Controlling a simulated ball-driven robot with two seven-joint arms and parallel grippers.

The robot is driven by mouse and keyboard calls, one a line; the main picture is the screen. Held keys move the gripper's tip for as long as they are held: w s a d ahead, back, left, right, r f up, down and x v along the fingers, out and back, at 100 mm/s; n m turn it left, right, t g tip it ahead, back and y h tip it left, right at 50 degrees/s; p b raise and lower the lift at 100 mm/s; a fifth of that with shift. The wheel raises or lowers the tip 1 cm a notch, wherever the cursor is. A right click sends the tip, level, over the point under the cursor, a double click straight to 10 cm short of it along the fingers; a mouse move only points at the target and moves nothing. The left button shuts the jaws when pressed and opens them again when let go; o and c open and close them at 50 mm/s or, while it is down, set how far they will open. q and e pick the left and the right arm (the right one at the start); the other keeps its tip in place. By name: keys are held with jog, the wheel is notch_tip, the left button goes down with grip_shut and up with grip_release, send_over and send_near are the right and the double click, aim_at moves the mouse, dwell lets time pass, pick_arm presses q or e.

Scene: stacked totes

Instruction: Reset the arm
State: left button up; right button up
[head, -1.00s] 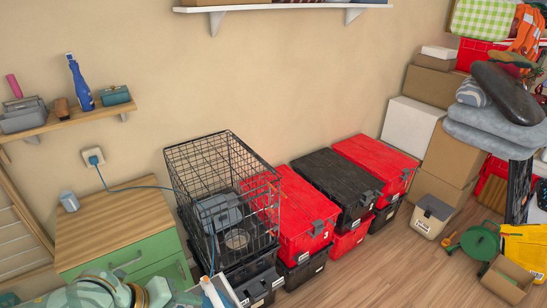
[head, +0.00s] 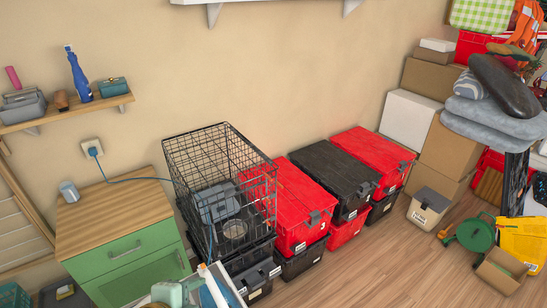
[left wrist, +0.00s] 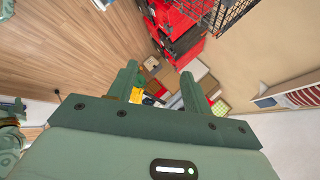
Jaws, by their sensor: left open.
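My left gripper (left wrist: 158,88) shows in the left wrist view with its two green fingers spread apart and nothing between them. Beyond the fingers lie distant boxes, the red totes and the floor. In the head view only a pale green part of my arm shows at the bottom edge, and the fingertips cannot be made out there. My right gripper is not in view.
A black wire crate (head: 220,150) stands on a black tote by the wall. Red totes (head: 292,200) and a black tote (head: 335,175) are stacked beside it. A green cabinet (head: 130,265) stands left. Boxes (head: 447,150) fill the right. Wooden floor (head: 370,265) is open in front.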

pick_arm(q)
jog(key=s+a+f+n+g+y, duration=0.1)
jog(key=s+a+n+y, duration=0.3)
jog(key=a+n, duration=0.25)
jog(key=s+a+n+y, duration=0.4)
jog(key=a+n, duration=0.1)
jog(key=a, duration=0.2)
jog(key=s+d+f+g+h+b, duration=0.2)
jog(key=f+b, duration=0.4)
jog(key=f, duration=1.3)
jog(key=s+d+f+g+h+b, duration=0.15)
jog(key=f+b, duration=0.45)
jog(key=f, duration=1.3)
jog(key=s+f+n+g+b, duration=0.1)
jog(key=s+f+b, duration=0.4)
jog(key=s+f, duration=0.5)
jog(key=s+f+n+g+h+b, duration=0.1)
jog(key=s+f+b, duration=0.4)
jog(key=s+f, duration=0.6)
notch_tip(320, 180, down, 6)
jog(key=shift+d+f+n+g, duration=0.1)
jog(key=shift+d+n+g, duration=0.05)
jog(key=shift+n+g, duration=0.6)
